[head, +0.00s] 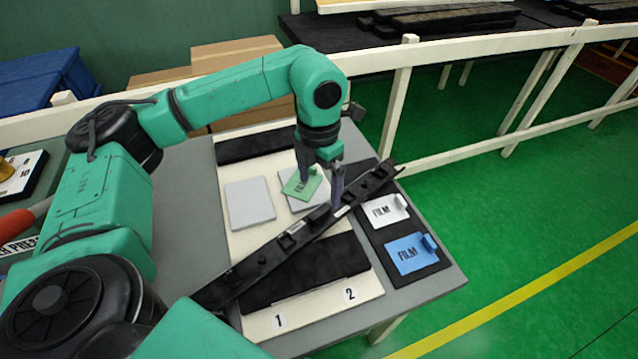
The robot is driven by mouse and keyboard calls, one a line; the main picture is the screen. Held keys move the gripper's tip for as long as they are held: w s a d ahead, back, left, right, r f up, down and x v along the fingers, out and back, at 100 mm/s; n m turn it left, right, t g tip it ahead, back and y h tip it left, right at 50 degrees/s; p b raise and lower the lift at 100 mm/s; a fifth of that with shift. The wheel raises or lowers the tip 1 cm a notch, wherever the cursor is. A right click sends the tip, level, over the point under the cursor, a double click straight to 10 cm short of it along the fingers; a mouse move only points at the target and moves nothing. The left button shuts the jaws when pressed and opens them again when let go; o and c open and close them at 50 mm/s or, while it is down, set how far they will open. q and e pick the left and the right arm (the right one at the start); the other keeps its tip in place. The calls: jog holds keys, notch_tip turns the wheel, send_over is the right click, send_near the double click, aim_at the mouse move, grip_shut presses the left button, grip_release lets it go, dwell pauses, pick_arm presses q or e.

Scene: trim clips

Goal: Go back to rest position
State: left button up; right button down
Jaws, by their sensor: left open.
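My left gripper (321,186) is open above the work table, its fingers pointing down. One finger is in front of a green FILM card (298,187), the other in front of a long black trim strip (275,258). I cannot tell whether either finger touches them. The green card lies over a light grey square pad (314,200). The black trim strip runs diagonally across the cream board (365,291), its lower left end hidden behind my left arm. My right gripper is not in view.
A white FILM card (384,210) and a blue FILM card (408,254) lie on a black mat (382,247) at the right. Another grey pad (249,203) lies left. A cream railing (470,62) and boxes (237,55) stand behind. Green floor is clear at the right.

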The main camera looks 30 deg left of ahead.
pick_arm(q)
jog(key=shift+r, duration=1.35)
